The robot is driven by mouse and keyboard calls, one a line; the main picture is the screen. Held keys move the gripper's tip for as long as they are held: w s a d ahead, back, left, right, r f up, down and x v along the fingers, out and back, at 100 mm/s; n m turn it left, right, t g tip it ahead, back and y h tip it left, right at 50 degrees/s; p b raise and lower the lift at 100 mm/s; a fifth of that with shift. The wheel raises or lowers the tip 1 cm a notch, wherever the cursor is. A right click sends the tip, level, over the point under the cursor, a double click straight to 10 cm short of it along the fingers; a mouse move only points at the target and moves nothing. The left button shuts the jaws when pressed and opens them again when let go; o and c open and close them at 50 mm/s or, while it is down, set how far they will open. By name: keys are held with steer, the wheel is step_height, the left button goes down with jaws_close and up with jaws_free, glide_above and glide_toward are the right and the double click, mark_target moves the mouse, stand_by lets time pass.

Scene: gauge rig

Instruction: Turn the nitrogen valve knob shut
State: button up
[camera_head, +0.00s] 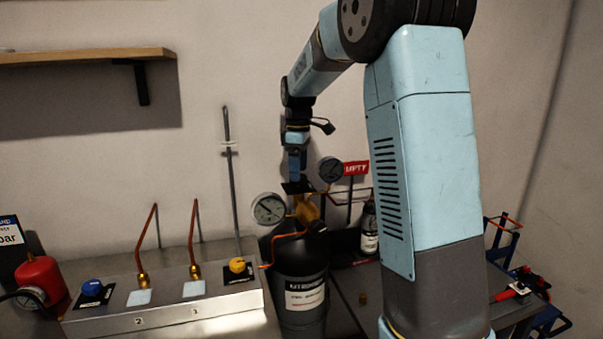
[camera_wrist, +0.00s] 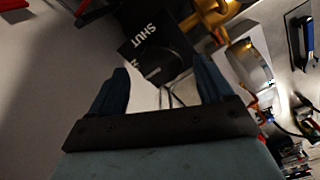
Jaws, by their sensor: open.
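The black nitrogen cylinder (camera_head: 303,268) stands behind the right end of the metal panel, its white label partly readable. A brass valve body (camera_head: 307,209) sits on its top, with a small dark round part (camera_head: 318,227) at its front. I cannot tell whether that is the knob. My gripper (camera_head: 297,188) is just above the brass body. In the wrist view my gripper (camera_wrist: 160,82) is open, with nothing seen between its blue fingers. A black plate marked SHUT (camera_wrist: 155,48) lies beyond the fingertips, and a yellow part (camera_wrist: 208,16) is at the top right.
Two round gauges, left (camera_head: 269,208) and right (camera_head: 331,169), flank my gripper closely. A red EMPTY tag (camera_head: 356,168) hangs beside the right one. The metal panel (camera_head: 165,318) carries a blue knob (camera_head: 91,285), a yellow knob (camera_head: 237,265) and copper pipes. A shelf (camera_head: 85,56) is at upper left.

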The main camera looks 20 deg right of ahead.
steer(key=shift+f, duration=0.95)
steer(key=shift+c, duration=0.5)
steer(key=c, duration=0.9)
steer(key=shift+d, duration=0.35)
steer(key=shift+a+r, duration=0.1)
steer(key=shift+a, duration=0.2)
steer(key=shift+c, duration=0.2)
